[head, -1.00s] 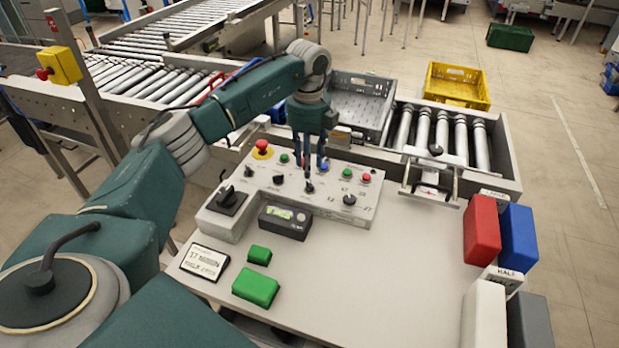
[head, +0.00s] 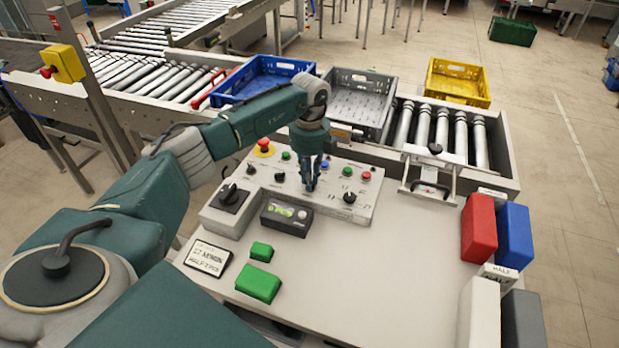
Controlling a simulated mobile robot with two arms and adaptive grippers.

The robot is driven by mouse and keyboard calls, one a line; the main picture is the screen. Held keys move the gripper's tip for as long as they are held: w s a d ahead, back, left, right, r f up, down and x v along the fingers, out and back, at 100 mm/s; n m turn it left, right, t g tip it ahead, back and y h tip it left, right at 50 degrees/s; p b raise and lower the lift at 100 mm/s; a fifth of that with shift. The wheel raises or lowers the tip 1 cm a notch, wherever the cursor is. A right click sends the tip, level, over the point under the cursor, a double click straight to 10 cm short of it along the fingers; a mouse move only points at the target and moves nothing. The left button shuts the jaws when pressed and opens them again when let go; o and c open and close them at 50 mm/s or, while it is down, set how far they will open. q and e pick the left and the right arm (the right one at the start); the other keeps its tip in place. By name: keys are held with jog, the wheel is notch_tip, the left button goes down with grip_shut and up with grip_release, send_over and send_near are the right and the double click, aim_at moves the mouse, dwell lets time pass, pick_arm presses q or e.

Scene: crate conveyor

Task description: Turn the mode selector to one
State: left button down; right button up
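The grey control panel (head: 330,205) stands on the pale table and carries several black knobs. My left gripper (head: 309,188) points down at the middle of the panel. Its fingers are close together over the spot of a small black selector knob, which they now hide; they appear shut on it. Other knobs stand apart from it: one at the right (head: 349,197), one at the left (head: 279,177), and a large black rotary switch (head: 231,195) on the panel's left end. The labels are too small to read, so which way the hidden knob points cannot be told. My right gripper is not in view.
A red mushroom button (head: 264,145) and small coloured buttons stand around the gripper. A black display box (head: 287,215) sits in front of the panel. Green blocks (head: 258,283) lie at the front left; the table's middle right is clear. Crates stand on rollers behind.

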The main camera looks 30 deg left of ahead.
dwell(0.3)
pick_arm(q)
jog(key=m+b, duration=0.3)
jog(key=m, duration=0.1)
jog(key=shift+w+a+f+m, duration=0.1)
jog(key=shift+m, duration=0.2)
jog(key=m+b, duration=0.2)
jog(key=m, duration=0.3)
jog(key=shift+w, duration=0.15)
jog(key=m+b, duration=0.2)
jog(key=m, duration=0.2)
jog(key=shift+w+m, duration=0.1)
jog(key=shift+m, duration=0.3)
jog(key=shift+r+m, duration=0.2)
jog(key=shift+m, duration=1.4)
jog(key=shift+b, duration=0.3)
jog(key=c, duration=1.7)
grip_release()
